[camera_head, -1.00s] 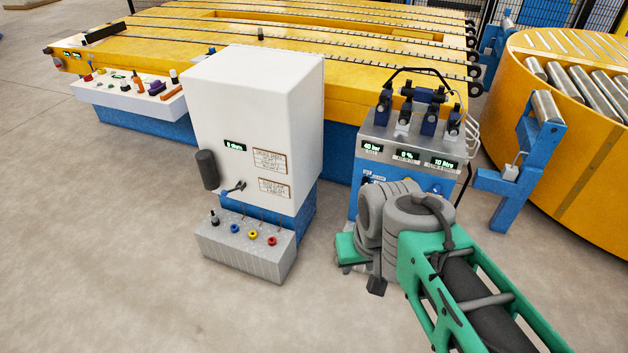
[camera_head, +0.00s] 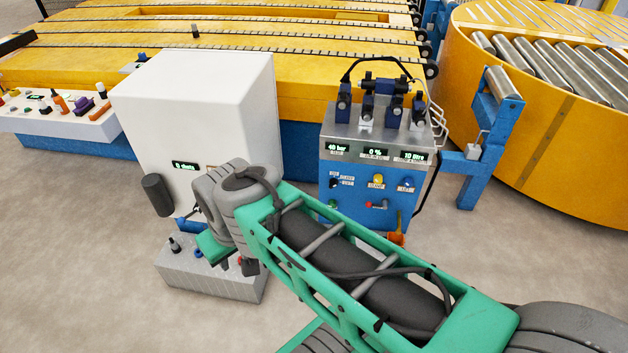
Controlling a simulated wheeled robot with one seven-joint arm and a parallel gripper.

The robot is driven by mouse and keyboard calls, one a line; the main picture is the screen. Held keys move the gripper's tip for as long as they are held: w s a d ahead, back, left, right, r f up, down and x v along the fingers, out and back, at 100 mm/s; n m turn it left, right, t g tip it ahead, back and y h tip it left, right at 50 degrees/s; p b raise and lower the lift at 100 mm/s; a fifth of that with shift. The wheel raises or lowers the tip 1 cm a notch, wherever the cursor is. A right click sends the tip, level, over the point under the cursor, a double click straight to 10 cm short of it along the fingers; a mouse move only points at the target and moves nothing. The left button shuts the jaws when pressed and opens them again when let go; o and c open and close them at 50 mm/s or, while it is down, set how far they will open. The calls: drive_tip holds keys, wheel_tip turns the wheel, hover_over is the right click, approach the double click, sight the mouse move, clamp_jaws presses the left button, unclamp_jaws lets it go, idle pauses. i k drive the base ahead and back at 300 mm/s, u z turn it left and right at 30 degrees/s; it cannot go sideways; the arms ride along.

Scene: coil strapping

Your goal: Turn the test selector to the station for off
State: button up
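The blue hydraulic unit (camera_head: 365,165) stands right of centre, with displays reading 40 bar, 0 % and 10 litre. On its front face a small black knob (camera_head: 334,183) sits beside a white label whose text is too small to read surely. It may be the test selector; its pointing direction cannot be made out. My arm's grey wrist (camera_head: 235,190) is left of this unit, in front of the white cabinet and over the grey block. A dark part (camera_head: 250,266) shows below the wrist. My gripper's fingers cannot be made out.
The white cabinet (camera_head: 195,115) has a display and a black cylinder (camera_head: 157,194). The grey block (camera_head: 205,278) with small knobs stands below it. The unit also bears a yellow knob (camera_head: 378,180), a red-tipped lever (camera_head: 377,205) and an orange part (camera_head: 397,238). Floor at lower left is clear.

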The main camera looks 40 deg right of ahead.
sight(334, 183)
drive_tip(key=z, duration=0.35)
drive_tip(key=i, duration=0.65)
drive_tip(key=z, duration=1)
drive_tip(key=i, duration=0.3)
drive_tip(key=z, duration=0.35)
